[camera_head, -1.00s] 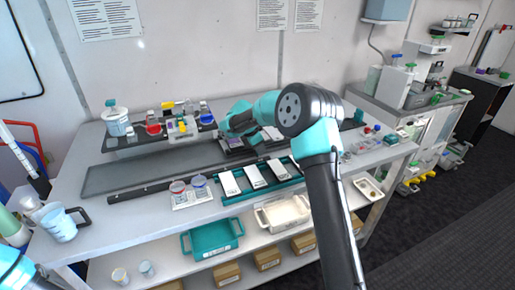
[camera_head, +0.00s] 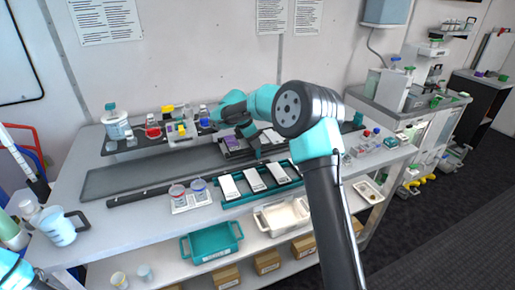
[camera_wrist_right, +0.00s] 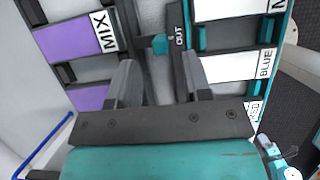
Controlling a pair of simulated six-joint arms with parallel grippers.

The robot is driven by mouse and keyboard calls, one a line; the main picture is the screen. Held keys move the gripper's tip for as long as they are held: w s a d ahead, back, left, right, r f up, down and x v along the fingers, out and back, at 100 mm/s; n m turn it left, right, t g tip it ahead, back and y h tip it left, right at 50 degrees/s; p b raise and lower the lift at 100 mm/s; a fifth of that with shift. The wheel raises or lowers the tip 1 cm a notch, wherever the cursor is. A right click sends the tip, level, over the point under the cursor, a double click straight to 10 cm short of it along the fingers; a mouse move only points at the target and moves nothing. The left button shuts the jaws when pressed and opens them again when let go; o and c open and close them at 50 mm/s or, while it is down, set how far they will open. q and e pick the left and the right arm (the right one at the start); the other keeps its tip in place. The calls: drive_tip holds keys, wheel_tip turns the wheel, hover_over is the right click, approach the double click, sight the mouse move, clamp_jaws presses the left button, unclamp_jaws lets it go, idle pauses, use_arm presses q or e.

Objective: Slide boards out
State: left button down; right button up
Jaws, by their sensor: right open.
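My right gripper (camera_head: 255,152) points down over the back edge of the teal rack (camera_head: 236,203). In the right wrist view its two fingers (camera_wrist_right: 158,65) are apart, with nothing held between them. A dark bar marked OUT (camera_wrist_right: 179,40) with a small teal piece (camera_wrist_right: 160,44) lies just beyond the fingertips; contact cannot be told. White boards, one labelled BLUE (camera_wrist_right: 225,65), lie right of the bar. Purple boards (camera_wrist_right: 75,38), one labelled MIX, lie left of it. In the head view white boards (camera_head: 229,187) sit in the teal rack. My left gripper is not in view.
A long dark rail (camera_head: 150,192) and a grey strip (camera_head: 140,175) run along the table to the left. Two lidded dishes (camera_head: 178,192) stand beside the rack. Bottles and a jug (camera_head: 60,228) stand around the table. A teal bin (camera_head: 212,243) is below the front edge.

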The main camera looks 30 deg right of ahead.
drive_tip(key=v, duration=1.1)
drive_tip(key=shift+r, duration=0.25)
drive_tip(key=shift+d+f, duration=0.1)
